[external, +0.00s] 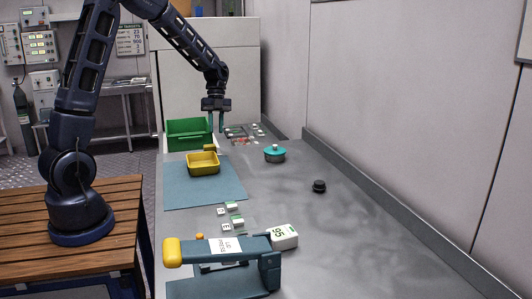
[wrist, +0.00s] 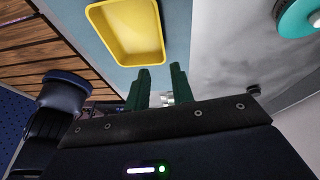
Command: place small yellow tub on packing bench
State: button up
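The small yellow tub (external: 203,170) stands upright on a blue mat (external: 183,196) on the long grey bench (external: 330,235). In the wrist view the tub (wrist: 124,58) shows at the top, left of centre, and looks empty. My gripper (external: 216,130) hangs fingers down above the bench, beyond the tub and close to the green crate. Its two green fingers (wrist: 160,72) are apart with nothing between them, and it does not touch the tub. I cannot tell from the pictures whether the grey bench or the wooden slatted table (external: 70,225) is the packing bench.
The green crate (external: 187,141) stands just behind the tub. A teal lidded pot (external: 275,155) and a black knob-like object (external: 319,186) lie to the right. A teal device with a yellow end (external: 225,250) and a white block (external: 284,237) are in front. The bench's right side is mostly clear.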

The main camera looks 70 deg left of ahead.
jog(key=s+d+r+n+t+y, duration=0.15)
jog(key=s+d+r+n, duration=0.25)
jog(key=d+r, duration=0.4)
jog(key=s+d+r+n+t+y, duration=0.1)
jog(key=s+d+r+n+y, duration=0.1)
jog(key=s+d+r+n, duration=0.5)
jog(key=s+d+r+n+t, duration=0.3)
jog(key=s+d+n, duration=0.3)
jog(key=s+d, duration=0.6)
jog(key=shift+s+y, duration=0.35)
jog(key=shift+s, duration=0.2)
